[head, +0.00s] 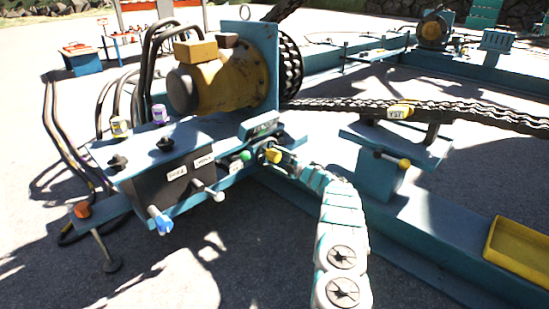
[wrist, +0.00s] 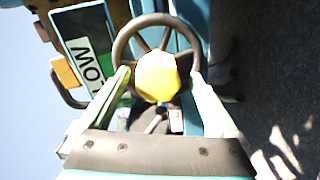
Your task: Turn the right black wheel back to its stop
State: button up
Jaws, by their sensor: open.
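A black spoked wheel (wrist: 122,45) fills the top middle of the wrist view. A faceted yellow knob (wrist: 155,76) stands in front of its lower part and hides some of it. My gripper (wrist: 160,78) is open, with one pale green finger on each side of the yellow knob and a gap on both sides. In the head view my gripper (head: 283,156) reaches the front of the teal machine, at the yellow knob (head: 273,155); the wheel there is small and mostly hidden. Two other small black knobs (head: 165,143) (head: 118,162) sit on top of the grey box.
A green knob (head: 245,155) is just left of the yellow one. A lettered plate (wrist: 88,48) is beside the wheel. A yellow tray (head: 518,250) lies right on the teal beam.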

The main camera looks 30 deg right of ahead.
aim_at(277, 158)
jog(key=shift+p+v, duration=0.3)
jog(key=shift+v, duration=2.7)
jog(key=shift+a+r, duration=0.1)
jog(key=shift+r, duration=0.05)
